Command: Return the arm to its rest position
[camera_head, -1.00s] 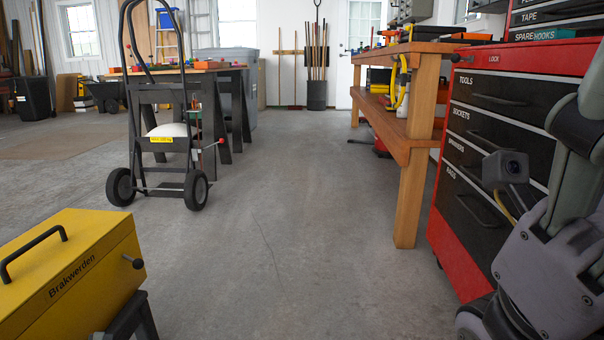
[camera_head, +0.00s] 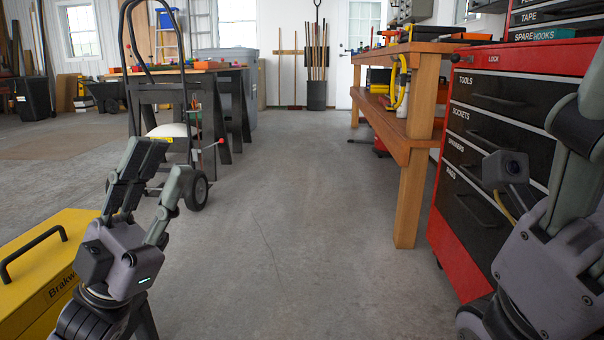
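My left gripper (camera_head: 163,162) shows at the lower left of the head view, pointing up, with its grey-green and black fingers apart and nothing between them. It is in front of the yellow box and below the hand truck in the picture. My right gripper (camera_head: 572,165) shows partly at the right edge, in front of the red tool cabinet. Its fingers are cut off by the frame, so I cannot tell whether it is open or shut.
A yellow box (camera_head: 32,262) with a black handle stands at the lower left. A black hand truck (camera_head: 198,190) stands beyond the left gripper. The red tool cabinet (camera_head: 465,215) and a wooden workbench (camera_head: 412,180) line the right. The concrete floor between is clear.

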